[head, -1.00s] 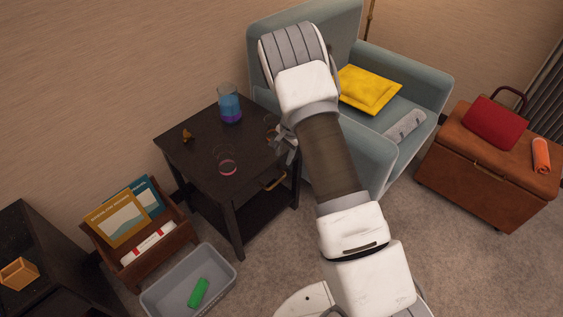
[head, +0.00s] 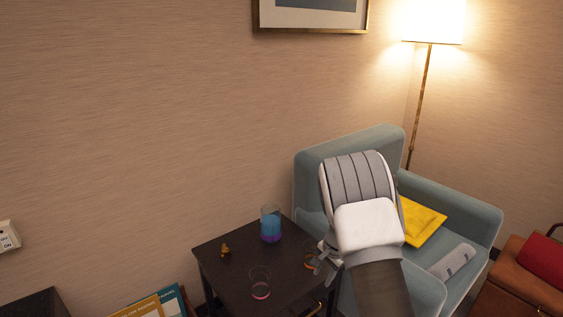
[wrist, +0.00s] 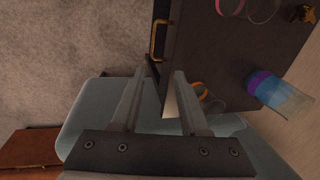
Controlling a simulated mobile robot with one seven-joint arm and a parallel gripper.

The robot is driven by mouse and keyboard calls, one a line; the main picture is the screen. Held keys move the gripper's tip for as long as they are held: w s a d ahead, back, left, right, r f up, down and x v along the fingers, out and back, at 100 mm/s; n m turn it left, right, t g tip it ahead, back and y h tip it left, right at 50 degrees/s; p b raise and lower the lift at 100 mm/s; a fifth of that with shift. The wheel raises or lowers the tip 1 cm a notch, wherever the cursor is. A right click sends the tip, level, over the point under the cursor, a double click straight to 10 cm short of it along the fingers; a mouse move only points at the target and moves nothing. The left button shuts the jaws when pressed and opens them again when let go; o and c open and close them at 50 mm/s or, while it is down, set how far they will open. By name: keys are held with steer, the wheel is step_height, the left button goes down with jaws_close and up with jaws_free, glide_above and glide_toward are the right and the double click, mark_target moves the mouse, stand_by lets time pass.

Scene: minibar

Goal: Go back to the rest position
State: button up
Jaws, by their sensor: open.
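My gripper (head: 326,262) is beside the right edge of the dark side table (head: 222,268), partly hidden by my own arm in the head view. In the wrist view my gripper (wrist: 158,100) has its two fingers apart, with nothing held between them. A clear glass with an orange band (head: 309,258) stands on the table close to the fingers; it also shows in the wrist view (wrist: 198,90), just right of the right finger.
A blue and purple glass (head: 270,224), a small brown figure (head: 225,251) and a pink-based glass (head: 260,284) stand on the table. A blue armchair (head: 330,163) with a yellow cushion (head: 420,222) is behind my arm. A floor lamp (head: 427,90) stands in the corner.

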steer(key=s+a+r+n, duration=0.15)
steer(key=s+r, duration=0.25)
steer(key=r, duration=0.4)
steer(key=s+r+n+t, duration=0.15)
steer(key=s+r, duration=0.25)
steer(key=r, duration=0.4)
steer(key=s+a+r+n, duration=0.15)
steer(key=s+r, duration=0.25)
steer(key=r, duration=0.4)
steer(key=s+d+r+n+t+h, duration=0.1)
steer(key=s+r+n, duration=0.25)
steer(key=s, duration=0.75)
steer(key=s+d+r+n+t, duration=0.15)
steer(key=s+r, duration=0.25)
steer(key=s, duration=0.6)
step_height(320, 180, up, 14)
steer(key=s+p, duration=0.1)
steer(key=p, duration=1.3)
steer(key=shift+n+h, duration=0.3)
steer(key=shift+n, duration=0.15)
steer(key=shift+r, duration=0.1)
